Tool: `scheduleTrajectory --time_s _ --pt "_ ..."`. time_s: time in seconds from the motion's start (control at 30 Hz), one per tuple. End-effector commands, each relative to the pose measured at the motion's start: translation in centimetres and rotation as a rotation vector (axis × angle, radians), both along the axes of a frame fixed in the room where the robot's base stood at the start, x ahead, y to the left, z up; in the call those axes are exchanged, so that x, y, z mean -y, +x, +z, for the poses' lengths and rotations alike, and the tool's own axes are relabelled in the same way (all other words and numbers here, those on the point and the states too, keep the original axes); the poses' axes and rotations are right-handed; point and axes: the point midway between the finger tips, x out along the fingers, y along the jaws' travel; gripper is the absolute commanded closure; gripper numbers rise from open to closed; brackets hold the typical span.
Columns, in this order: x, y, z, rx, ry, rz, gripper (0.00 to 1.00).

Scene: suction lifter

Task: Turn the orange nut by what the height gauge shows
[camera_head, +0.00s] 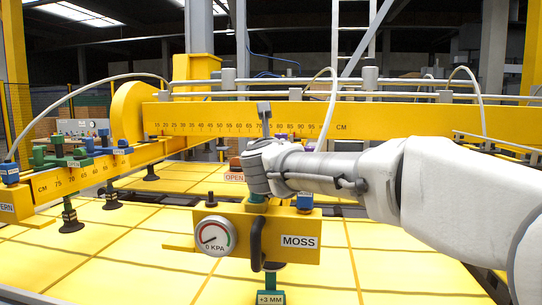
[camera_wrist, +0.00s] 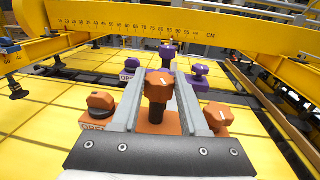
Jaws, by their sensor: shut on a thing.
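In the head view my gripper (camera_head: 256,172) is above the yellow beam labelled MOSS (camera_head: 300,241); the nut cannot be made out there. The green height gauge (camera_head: 270,298) at the bottom edge reads +3 MM.
A pressure dial (camera_head: 215,236) on the MOSS beam reads about 0 kPa. In the wrist view an orange OPEN valve (camera_wrist: 100,103) and another orange knob (camera_wrist: 215,115) flank my fingers. A purple nut (camera_wrist: 167,52) and purple knob (camera_wrist: 198,70) stand beyond. Yellow panels lie below.

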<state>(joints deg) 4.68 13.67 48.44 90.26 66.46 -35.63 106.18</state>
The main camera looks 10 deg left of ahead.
Motion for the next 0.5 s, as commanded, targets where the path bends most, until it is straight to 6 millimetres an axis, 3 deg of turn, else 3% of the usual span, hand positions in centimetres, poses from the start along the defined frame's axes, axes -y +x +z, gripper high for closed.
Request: scheduleTrajectory --time_s 0.5 --pt "0.25 -0.02 0.07 0.001 -0.002 0.114 1.00"
